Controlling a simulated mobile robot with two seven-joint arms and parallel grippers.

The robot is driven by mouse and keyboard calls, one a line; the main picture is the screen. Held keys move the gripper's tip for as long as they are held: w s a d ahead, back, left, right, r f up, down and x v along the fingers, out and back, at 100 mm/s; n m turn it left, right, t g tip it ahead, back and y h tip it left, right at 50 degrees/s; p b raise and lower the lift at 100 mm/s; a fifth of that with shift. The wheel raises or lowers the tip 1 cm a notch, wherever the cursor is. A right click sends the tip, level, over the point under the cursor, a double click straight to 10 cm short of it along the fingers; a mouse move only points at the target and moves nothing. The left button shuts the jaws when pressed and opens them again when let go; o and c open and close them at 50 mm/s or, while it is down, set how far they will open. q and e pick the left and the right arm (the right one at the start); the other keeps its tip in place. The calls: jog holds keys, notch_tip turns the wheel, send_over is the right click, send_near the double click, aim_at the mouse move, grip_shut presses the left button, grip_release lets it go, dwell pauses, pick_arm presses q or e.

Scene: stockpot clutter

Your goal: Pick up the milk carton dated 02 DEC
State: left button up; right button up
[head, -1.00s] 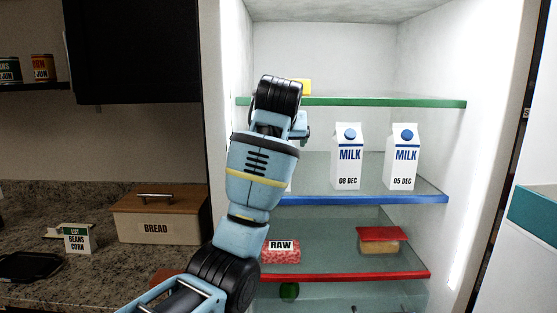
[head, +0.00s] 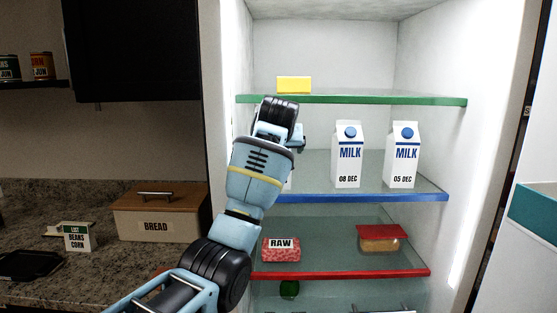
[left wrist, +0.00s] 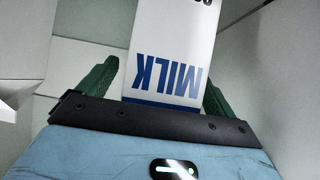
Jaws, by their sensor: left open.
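A milk carton (left wrist: 172,50) stands between the fingers of my left gripper (left wrist: 160,88) in the left wrist view. Its blue MILK lettering appears upside down, and its date is cut off at the top edge, so I cannot read it. The fingers are open on either side of it. In the head view my left arm hides most of this carton and the gripper itself, at the left of the blue-edged shelf. Two more cartons stand to the right: one dated 08 DEC (head: 347,160) and one dated 05 DEC (head: 402,160).
The blue-edged shelf (head: 370,198) holds the cartons. Above is a green-edged shelf (head: 400,100) with a yellow block (head: 294,85). Below, a red-edged shelf (head: 350,273) holds a RAW meat pack (head: 281,252) and a red-lidded container (head: 380,240). The fridge wall is close on the left.

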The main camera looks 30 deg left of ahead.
pick_arm(q)
jog(key=c, duration=1.6)
jog(key=shift+r, duration=0.15)
jog(key=shift+c, duration=0.9)
jog(key=shift+r, duration=0.6)
jog(key=shift+s+d+r, duration=0.1)
jog(key=shift+d+r, duration=0.1)
jog(key=shift+r, duration=1.05)
jog(key=s+d+r, duration=0.1)
jog(key=s+d, duration=0.8)
jog(key=d, duration=0.3)
jog(key=shift+s+d+r, duration=0.15)
jog(key=shift+s+d, duration=0.05)
jog(key=shift+s, duration=0.05)
